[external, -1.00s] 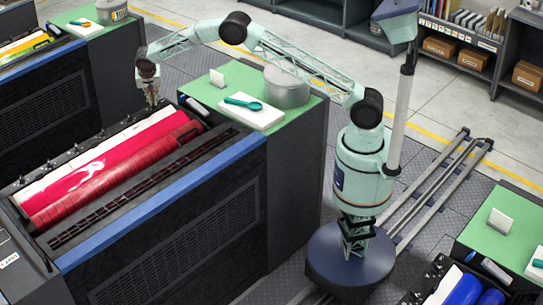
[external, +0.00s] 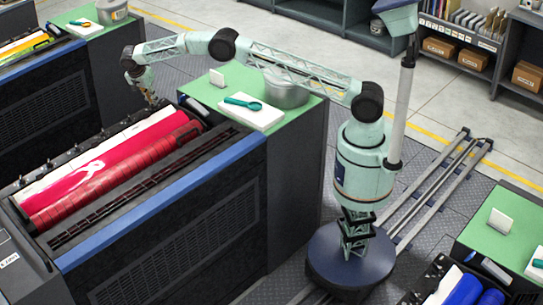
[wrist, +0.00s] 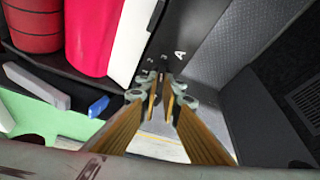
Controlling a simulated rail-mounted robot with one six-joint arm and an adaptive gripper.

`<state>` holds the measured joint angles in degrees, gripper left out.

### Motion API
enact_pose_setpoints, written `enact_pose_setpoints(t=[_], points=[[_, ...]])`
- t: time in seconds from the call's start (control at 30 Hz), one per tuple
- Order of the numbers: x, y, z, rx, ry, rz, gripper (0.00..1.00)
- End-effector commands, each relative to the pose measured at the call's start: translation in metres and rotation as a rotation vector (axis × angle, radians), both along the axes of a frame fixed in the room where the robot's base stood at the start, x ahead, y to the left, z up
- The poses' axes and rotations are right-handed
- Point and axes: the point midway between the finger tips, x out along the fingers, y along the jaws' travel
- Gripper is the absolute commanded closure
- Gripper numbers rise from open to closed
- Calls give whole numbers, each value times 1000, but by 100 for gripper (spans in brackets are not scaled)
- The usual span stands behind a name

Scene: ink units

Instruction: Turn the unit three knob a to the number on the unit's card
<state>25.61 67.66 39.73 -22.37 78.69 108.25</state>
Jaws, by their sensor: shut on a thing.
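My gripper (external: 152,100) is at the far top edge of the ink unit with red rollers (external: 110,172). In the wrist view its two fingers (wrist: 166,88) are closed together on a small knob at the dark panel, beside a white letter A (wrist: 180,55). The fingers hide most of the knob, so its pointer cannot be seen. A small white card (external: 217,77) stands on the unit's green top (external: 205,91). Its number is not readable from here.
A white block with a teal spoon-like tool (external: 243,101) and a grey tin (external: 287,92) stand on the green top. A neighbouring unit with yellow ink (external: 22,48) lies behind. A blue-inked unit (external: 465,290) is at lower right.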

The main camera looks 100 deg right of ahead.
Motion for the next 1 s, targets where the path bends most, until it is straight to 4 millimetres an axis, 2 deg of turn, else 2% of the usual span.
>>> enact_pose_setpoints(t=[0.7,0.73,0.87,1.0], points=[[0,0,0,0,0,-61,100],[0,0,0,0,0,-61,92],[0,0,0,0,0,-60,80],[0,0,0,0,0,-60,80]])
